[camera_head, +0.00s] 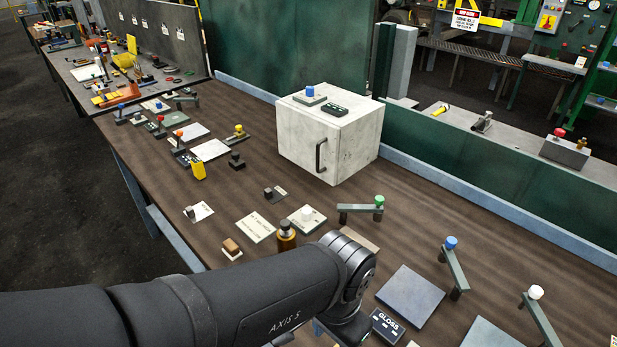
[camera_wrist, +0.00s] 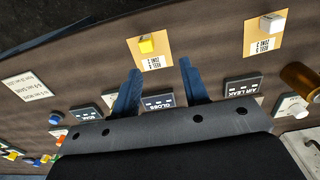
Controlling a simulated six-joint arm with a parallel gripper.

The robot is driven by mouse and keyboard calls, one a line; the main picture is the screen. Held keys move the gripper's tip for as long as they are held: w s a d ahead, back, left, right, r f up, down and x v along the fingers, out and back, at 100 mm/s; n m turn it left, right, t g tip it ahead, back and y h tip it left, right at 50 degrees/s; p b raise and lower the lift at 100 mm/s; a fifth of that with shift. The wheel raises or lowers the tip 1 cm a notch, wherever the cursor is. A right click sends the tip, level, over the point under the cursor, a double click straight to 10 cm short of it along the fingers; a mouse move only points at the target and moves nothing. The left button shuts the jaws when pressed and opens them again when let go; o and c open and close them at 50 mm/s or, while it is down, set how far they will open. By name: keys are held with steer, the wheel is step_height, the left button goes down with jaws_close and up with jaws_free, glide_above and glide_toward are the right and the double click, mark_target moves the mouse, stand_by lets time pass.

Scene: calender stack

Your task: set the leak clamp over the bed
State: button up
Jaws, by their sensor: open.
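Several grey bar clamps with coloured knobs stand at the right of the bench in the head view. The green-knobbed bar (camera_head: 360,208) is nearest the white box, by a tan plate (camera_head: 362,240) partly covered by my arm. It may be the leak clamp and its bed; no label confirms it. A blue-knobbed bar (camera_head: 454,267) stands beside a grey slab (camera_head: 410,296). A white-knobbed bar (camera_head: 541,318) stands farther right. In the wrist view, an AIR LEAK block (camera_wrist: 241,88) lies right of my open, empty gripper (camera_wrist: 160,66). The clamps are not clearly visible there.
A white box (camera_head: 330,140) with a handle stands at the back. An amber bottle (camera_head: 286,237) stands beside my arm. A GLOSS block (camera_head: 387,325) sits below the grey slab. Tan cards (camera_wrist: 151,50) lie beyond my fingers. Bare bench (camera_head: 500,215) shows behind the bars.

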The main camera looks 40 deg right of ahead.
steer(key=shift+o, duration=0.5)
step_height(320, 180, up, 17)
steer(key=n, duration=1.1)
glide_above(380, 198)
step_height(380, 198, down, 18)
steer(key=shift+r, duration=0.15)
jaws_close()
